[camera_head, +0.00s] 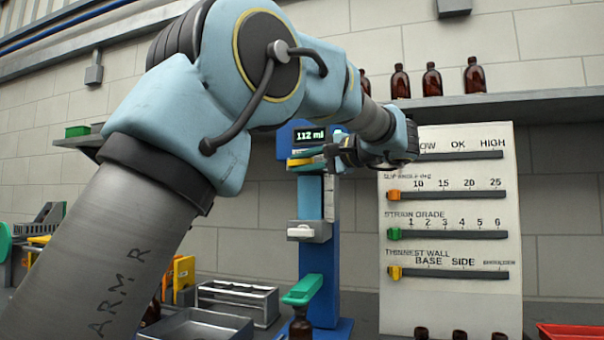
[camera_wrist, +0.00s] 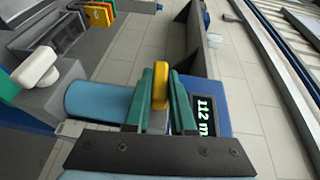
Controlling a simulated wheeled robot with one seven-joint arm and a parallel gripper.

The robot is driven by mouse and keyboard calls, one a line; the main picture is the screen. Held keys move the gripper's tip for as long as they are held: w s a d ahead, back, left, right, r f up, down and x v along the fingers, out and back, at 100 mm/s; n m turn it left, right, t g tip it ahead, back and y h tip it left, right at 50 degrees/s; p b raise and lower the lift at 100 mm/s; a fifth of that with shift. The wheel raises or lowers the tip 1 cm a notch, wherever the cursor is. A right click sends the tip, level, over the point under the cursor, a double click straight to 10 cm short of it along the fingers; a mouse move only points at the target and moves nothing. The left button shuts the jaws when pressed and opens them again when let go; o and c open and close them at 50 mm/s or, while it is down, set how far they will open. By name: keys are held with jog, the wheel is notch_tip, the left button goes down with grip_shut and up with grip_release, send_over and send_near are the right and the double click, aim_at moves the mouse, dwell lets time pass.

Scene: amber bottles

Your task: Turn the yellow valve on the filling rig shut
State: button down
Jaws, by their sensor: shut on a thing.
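The filling rig is a blue upright column (camera_head: 318,285) with a lit display (camera_head: 310,135) reading 112 ml. Its yellow valve handle (camera_wrist: 160,85) stands between the green fingers of my gripper (camera_wrist: 159,98) in the wrist view, and the gripper is shut on it. In the head view my gripper (camera_head: 308,158) reaches the rig from the right, just below the display. Only a thin yellow strip of the valve (camera_head: 306,161) shows there between the fingers. The valve's base is hidden by the gripper.
A grey block with a white knob (camera_head: 300,231) juts from the column lower down. A white slider board (camera_head: 450,300) is at right; several amber bottles (camera_head: 432,80) line the shelf.

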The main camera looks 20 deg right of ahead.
jog(key=shift+d+r+m+t+b, duration=0.1)
jog(key=shift+d+m+t+b, duration=0.15)
jog(key=shift+t+b, duration=0.2)
dwell(0.3)
jog(key=c, duration=1)
grip_release()
jog(key=shift+o, duration=1.2)
jog(key=b+v, duration=0.1)
jog(key=v, duration=0.9)
jog(key=shift+s+d+f+b, duration=0.15)
jog(key=shift+s+f+b, duration=0.15)
jog(key=shift+b, duration=0.1)
